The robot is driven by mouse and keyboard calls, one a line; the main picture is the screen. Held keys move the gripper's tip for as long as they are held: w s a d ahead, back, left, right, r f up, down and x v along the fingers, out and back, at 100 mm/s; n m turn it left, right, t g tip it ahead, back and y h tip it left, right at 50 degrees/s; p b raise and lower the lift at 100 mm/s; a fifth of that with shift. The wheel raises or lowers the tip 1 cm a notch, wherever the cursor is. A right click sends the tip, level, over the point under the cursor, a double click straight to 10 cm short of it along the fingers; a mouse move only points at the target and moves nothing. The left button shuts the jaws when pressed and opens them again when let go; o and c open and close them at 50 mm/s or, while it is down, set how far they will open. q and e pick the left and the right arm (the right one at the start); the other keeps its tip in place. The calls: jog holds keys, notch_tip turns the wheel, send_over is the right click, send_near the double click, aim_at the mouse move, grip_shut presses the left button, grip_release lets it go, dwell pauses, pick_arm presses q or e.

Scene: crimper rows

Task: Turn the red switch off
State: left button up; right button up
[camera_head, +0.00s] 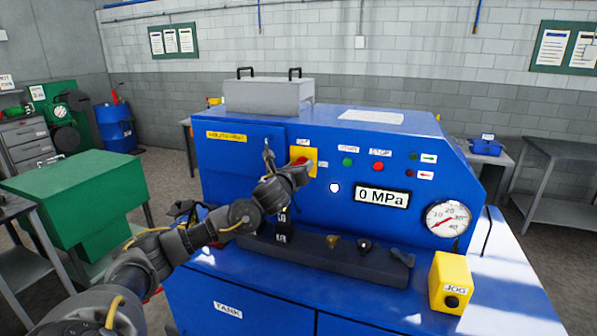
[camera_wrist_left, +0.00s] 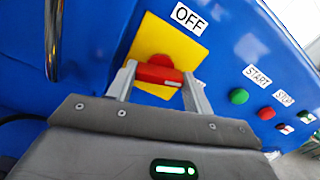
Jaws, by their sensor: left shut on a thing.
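The red switch (camera_head: 301,161) sits on a yellow plate (camera_head: 311,154) on the front of the blue machine (camera_head: 240,165). In the left wrist view the red switch (camera_wrist_left: 160,73) lies between my left fingers, its bar running roughly across the picture, below the "OFF" label (camera_wrist_left: 189,18) above the yellow plate (camera_wrist_left: 187,52). My left gripper (camera_head: 303,170) is at the plate and shut on the switch; it also shows in the left wrist view (camera_wrist_left: 158,80). In the head view my gripper partly covers the switch. My right gripper is not in view.
Right of the switch are a green button (camera_head: 347,162), a red button (camera_head: 379,167) and a "0 MPa" display (camera_head: 382,197). A round gauge (camera_head: 447,218) and a yellow JOG box (camera_head: 451,282) stand further right. A dark ledge (camera_head: 330,258) juts out below my arm.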

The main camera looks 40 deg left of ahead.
pick_arm(q)
jog(key=shift+n+b, duration=0.9)
jog(key=shift+n, duration=6.4)
jog(key=o, duration=1)
jog(key=b+v, duration=0.2)
jog(key=v, duration=0.8)
jog(key=shift+s+d+b, duration=0.2)
jog(key=shift+s+b, duration=0.15)
